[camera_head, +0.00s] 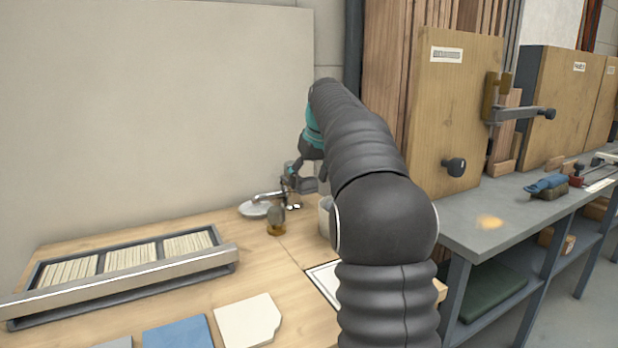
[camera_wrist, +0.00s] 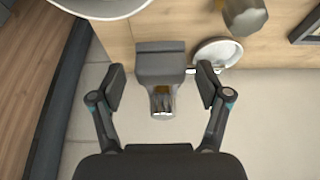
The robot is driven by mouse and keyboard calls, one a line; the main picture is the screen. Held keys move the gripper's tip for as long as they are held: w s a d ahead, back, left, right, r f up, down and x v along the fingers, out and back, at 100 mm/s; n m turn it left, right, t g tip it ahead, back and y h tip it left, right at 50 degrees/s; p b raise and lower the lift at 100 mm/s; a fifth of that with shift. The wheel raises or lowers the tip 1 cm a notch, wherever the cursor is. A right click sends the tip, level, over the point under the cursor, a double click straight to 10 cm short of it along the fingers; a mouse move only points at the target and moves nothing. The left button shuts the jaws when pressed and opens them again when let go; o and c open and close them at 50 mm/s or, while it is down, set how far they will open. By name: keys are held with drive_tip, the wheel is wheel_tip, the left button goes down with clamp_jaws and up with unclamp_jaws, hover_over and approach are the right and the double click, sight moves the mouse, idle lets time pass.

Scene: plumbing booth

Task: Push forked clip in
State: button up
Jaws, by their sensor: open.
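My gripper (camera_wrist: 161,88) is open in the wrist view, with one finger on each side of a dark grey block (camera_wrist: 160,62). Both fingers stand apart from the block. A shiny metal piece with parallel prongs (camera_wrist: 162,103) shows at the block's lower end; it may be the forked clip, but I cannot tell for sure or how deep it sits. In the head view my gripper (camera_head: 300,184) is at the far end of the bench, by a small metal fitting (camera_head: 268,195). My arm hides part of this area.
A white round dish (camera_wrist: 218,51) lies right of the block; an amber-based jar (camera_head: 276,220) stands nearby. A white container (camera_head: 326,216) is partly behind my arm. A slatted tray (camera_head: 125,262) lies front left on the wooden bench (camera_head: 195,290). The wall (camera_head: 160,110) is close behind.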

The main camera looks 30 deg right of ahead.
drive_tip(key=v, duration=1.2)
idle(0.6)
